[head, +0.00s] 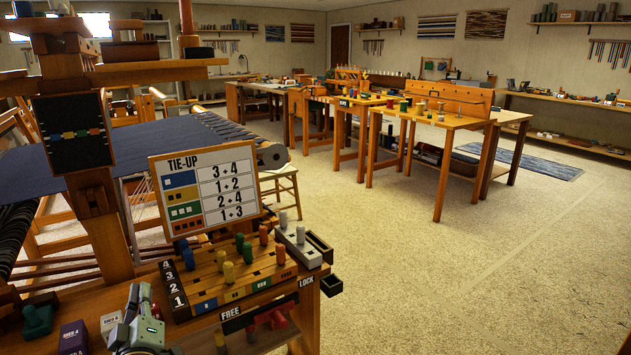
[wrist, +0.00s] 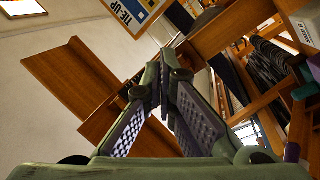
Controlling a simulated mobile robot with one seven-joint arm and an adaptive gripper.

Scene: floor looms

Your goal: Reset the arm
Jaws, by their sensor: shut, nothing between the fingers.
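My gripper (head: 143,300) shows at the lower left of the head view, grey-green, its fingers pointing up beside the numbered end of the peg board (head: 262,262). In the wrist view my gripper (wrist: 163,85) has its fingertips together with nothing between them. Part of the tie-up sign (wrist: 133,12) shows at the top of that view, turned on its side. The sign (head: 207,187) stands upright behind the peg board in the head view. Most of my arm is outside the head view.
The wooden loom (head: 85,200) with dark blue cloth rises at the left. A purple box (head: 73,338) and green pieces (head: 38,320) lie left of my gripper. Grey pegs stand in a lock block (head: 298,246). Worktables (head: 440,118) stand farther back. Carpet (head: 430,270) at right is clear.

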